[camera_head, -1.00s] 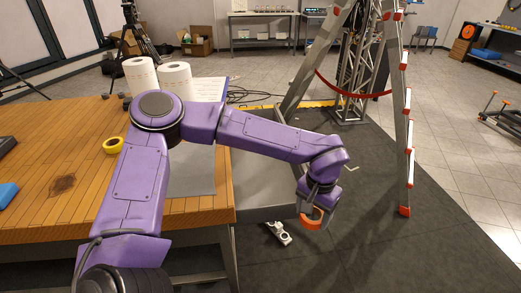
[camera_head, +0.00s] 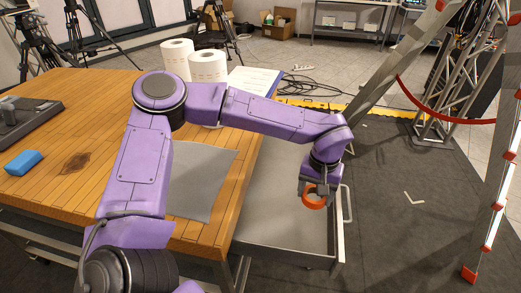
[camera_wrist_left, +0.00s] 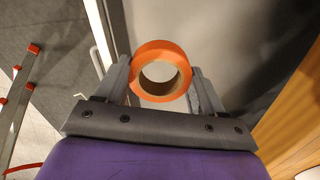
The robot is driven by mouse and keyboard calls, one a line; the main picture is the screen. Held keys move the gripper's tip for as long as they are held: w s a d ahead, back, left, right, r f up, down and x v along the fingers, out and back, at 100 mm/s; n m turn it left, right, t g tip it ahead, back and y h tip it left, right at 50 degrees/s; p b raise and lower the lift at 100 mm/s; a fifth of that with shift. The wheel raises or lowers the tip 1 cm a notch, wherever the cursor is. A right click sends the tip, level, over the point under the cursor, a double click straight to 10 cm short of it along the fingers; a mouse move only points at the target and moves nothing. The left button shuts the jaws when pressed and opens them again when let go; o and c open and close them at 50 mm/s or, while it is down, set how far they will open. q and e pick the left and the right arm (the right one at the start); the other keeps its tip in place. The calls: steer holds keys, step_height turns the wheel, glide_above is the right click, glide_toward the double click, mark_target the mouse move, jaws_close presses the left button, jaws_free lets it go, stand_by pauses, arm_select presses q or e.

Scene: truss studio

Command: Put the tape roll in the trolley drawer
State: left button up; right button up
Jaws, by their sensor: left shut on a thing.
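The orange tape roll (camera_head: 314,203) is held in my left gripper (camera_head: 315,187), whose arm comes in from the left. In the left wrist view the roll (camera_wrist_left: 162,48) sits between the two grey fingers of the gripper (camera_wrist_left: 162,75), its round hole facing the camera. The grey trolley drawer (camera_head: 280,235) is pulled open beside the table and looks empty where it shows. The roll appears above the drawer's right end, near its front wall and handle (camera_head: 347,204). The drawer's grey floor (camera_wrist_left: 220,35) lies behind the roll in the wrist view. My right gripper is not in view.
A wooden table (camera_head: 60,175) with a grey mat (camera_head: 200,185), a blue block (camera_head: 23,162) and two paper rolls (camera_head: 208,66) stands left of the drawer. A ladder (camera_head: 490,235) stands at the right. Dark floor right of the drawer is mostly clear.

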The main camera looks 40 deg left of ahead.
arm_select(q)
steer(key=w+a+f+n+b, duration=0.2)
steer(key=a+n+b, duration=0.35)
steer(key=n, duration=0.95)
steer(key=n+b, duration=0.5)
steer(key=n, duration=1.1)
glide_toward(285, 201)
step_height(285, 201, down, 6)
steer(key=shift+s+a+f+b, duration=0.1)
steer(key=shift+s+f+b, duration=0.1)
steer(key=shift+b, duration=0.25)
steer(key=shift+f, duration=0.1)
steer(key=shift+f, duration=0.1)
steer(key=o, duration=1.1)
steer(key=shift+c, duration=0.2)
